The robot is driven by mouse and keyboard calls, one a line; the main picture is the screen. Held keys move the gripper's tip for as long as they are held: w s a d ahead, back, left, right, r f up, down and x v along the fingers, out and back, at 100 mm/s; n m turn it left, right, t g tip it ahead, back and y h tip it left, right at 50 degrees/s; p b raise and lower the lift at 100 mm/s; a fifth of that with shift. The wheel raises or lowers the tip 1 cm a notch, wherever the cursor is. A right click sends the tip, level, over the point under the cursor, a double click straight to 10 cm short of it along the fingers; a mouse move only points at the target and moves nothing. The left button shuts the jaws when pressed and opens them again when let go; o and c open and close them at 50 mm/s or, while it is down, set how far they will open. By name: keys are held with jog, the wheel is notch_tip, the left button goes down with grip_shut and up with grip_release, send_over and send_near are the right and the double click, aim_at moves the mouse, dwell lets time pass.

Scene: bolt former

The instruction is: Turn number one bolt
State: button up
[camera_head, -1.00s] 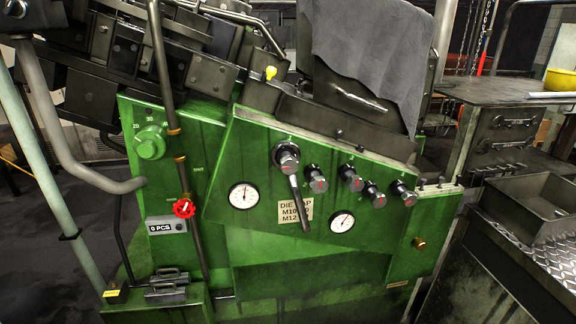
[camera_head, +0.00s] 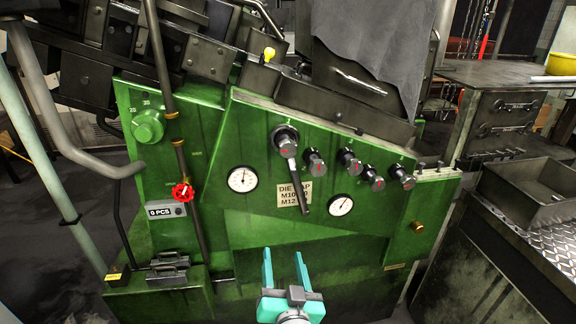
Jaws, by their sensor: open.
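A green machine panel (camera_head: 240,215) fills the middle of the head view. On it sits a large dark rotary switch with a long lever (camera_head: 292,170) hanging down and slightly right. To its right are several dark knobs with red marks: the leftmost knob (camera_head: 314,161), a second knob (camera_head: 348,160), and others along the slanted row. The number marks are too small to read, so I cannot tell which is number one. My gripper (camera_head: 283,254) has teal fingers pointing up, open and empty, at the bottom centre, below the lever and apart from all knobs.
Two white dials (camera_head: 242,179) flank a DIE label plate (camera_head: 294,194). A red valve wheel (camera_head: 182,192) and a green dial knob (camera_head: 148,125) are at left, beside a dark vertical pipe. A metal tray (camera_head: 535,190) stands at right. Grey cloth (camera_head: 375,50) hangs above the panel.

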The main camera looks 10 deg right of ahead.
jog(key=w+d+r, duration=0.2)
jog(key=w+r, duration=0.1)
jog(key=r, duration=0.8)
send_near(289, 149)
jog(key=shift+n+t+y, duration=0.3)
jog(key=shift+n+t, duration=0.1)
jog(key=w, duration=1.1)
jog(key=shift+d+f, duration=0.15)
jog(key=shift+f, duration=0.2)
jog(key=shift+c, duration=0.3)
jog(key=c, duration=1)
